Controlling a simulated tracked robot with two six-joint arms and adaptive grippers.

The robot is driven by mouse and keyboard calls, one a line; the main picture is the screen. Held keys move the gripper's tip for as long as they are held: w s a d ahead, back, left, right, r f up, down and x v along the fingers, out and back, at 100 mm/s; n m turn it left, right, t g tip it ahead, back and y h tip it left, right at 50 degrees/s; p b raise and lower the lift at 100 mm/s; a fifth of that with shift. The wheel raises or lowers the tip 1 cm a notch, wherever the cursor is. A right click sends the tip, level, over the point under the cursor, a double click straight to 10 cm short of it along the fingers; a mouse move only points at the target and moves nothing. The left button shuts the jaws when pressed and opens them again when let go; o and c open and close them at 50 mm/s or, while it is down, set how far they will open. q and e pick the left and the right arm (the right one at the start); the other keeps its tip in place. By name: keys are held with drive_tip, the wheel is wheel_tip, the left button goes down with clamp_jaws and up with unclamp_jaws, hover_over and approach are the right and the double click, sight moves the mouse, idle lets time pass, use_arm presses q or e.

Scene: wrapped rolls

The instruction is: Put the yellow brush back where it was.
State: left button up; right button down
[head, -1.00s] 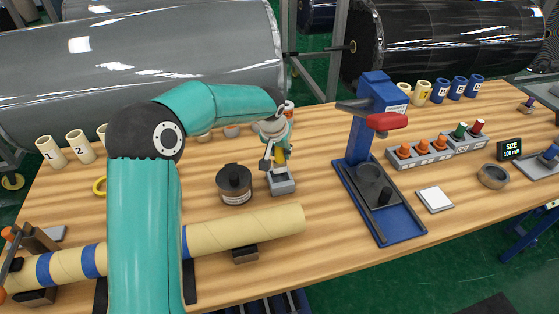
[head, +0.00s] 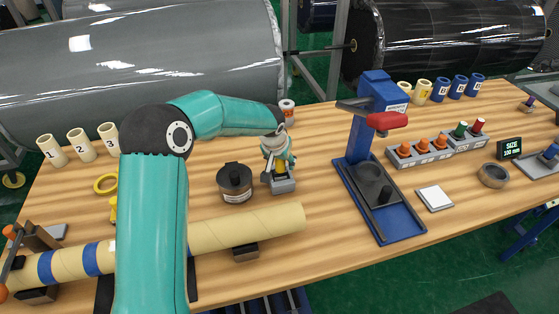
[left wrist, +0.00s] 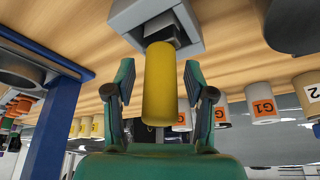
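The yellow brush (left wrist: 158,92) shows in the left wrist view as a thick yellow handle, its far end in the grey holder (left wrist: 126,14). In the head view the holder (head: 284,187) stands on the bench between the dark round jar and the blue press. Only a little yellow shows there, mostly covered by the gripper. My left gripper (head: 277,160) is over the holder. In the left wrist view its two fingers (left wrist: 160,95) stand apart on either side of the handle, with a visible gap on each side. My right gripper is not in view.
The dark jar (head: 235,182) is close left of the holder. The blue press (head: 357,140) stands to the right. A cardboard tube (head: 250,227) lies in front. An orange-and-white pot (head: 287,110) is behind. A yellow ring (head: 105,184) lies at the left.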

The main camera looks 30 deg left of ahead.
use_arm(q)
drive_tip(key=shift+r, duration=0.1)
drive_tip(key=shift+r, duration=0.1)
drive_tip(key=shift+s+r, duration=0.1)
drive_tip(key=shift+r, duration=0.2)
drive_tip(key=b+v, duration=0.1)
drive_tip(key=v, duration=1)
drive_tip(key=shift+d+r, duration=0.1)
